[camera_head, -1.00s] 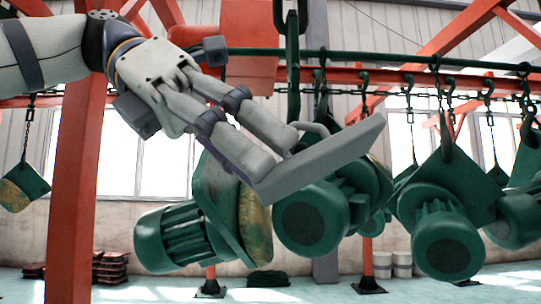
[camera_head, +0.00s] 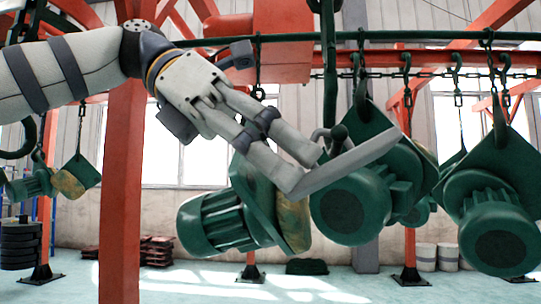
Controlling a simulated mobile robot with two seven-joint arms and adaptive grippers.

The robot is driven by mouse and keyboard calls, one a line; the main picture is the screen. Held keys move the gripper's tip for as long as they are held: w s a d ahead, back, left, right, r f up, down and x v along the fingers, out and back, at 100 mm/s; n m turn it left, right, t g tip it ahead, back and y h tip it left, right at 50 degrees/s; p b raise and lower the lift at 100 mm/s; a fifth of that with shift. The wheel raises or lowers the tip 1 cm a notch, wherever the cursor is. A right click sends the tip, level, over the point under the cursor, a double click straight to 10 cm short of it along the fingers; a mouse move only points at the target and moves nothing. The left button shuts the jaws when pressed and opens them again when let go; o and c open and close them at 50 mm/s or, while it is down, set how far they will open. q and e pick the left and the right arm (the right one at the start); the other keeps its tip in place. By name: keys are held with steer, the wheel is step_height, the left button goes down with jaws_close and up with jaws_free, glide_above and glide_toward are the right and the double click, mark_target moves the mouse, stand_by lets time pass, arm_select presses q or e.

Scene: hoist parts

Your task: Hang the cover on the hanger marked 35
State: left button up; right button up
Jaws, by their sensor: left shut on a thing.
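The cover (camera_head: 352,166) is a flat grey plate with a curved handle, seen nearly edge-on and tilted up to the right. My left gripper (camera_head: 305,168) comes in from the upper left and is shut on the cover near its handle. The cover appears in front of the hanging green motors, partly hiding them. Hooks, such as the dark hook (camera_head: 363,100) and another hook (camera_head: 407,88), hang above and to its right. I can read no number 35 on any hanger. My right gripper is not in view.
Green motors hang close behind the cover: one at centre (camera_head: 218,222), one at right (camera_head: 497,228). A green rail (camera_head: 440,36) runs overhead. A red post (camera_head: 121,200) stands at left. Dark stacked parts (camera_head: 18,245) sit at far left. The floor below is mostly open.

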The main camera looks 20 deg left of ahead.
arm_select(q)
steer(key=shift+w+d+f, duration=0.1)
steer(key=shift+w+d, duration=0.05)
steer(key=shift+w, duration=0.4)
steer(key=shift+w+a, duration=0.15)
steer(key=shift+a, duration=0.1)
steer(key=shift+f, duration=0.15)
steer(key=shift+f, duration=0.2)
stand_by(0.6)
steer(key=o, duration=1.5)
steer(key=shift+c, duration=0.2)
